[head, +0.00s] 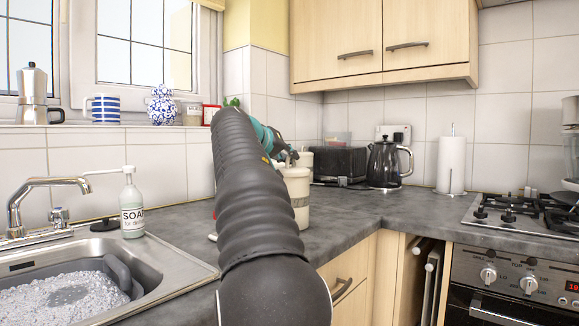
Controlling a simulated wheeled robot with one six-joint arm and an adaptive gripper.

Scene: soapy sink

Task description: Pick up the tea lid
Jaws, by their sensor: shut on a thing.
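My arm reaches away over the worktop, and my gripper (291,157) is at its far end, just above a cream canister (301,207). The gripper is small in the view and partly hidden behind my arm. It is shut on the tea lid (295,172), at the top of the canister. I cannot tell whether the lid is still touching the canister's rim. The canister stands upright, its left side hidden by my arm.
A second pale canister (306,159) stands behind. A black toaster (338,162), a black kettle (384,164) and a paper roll (451,165) stand to the right. The sink (175,268) and soap bottle (132,206) are left. The worktop (365,213) in front of the kettle is clear.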

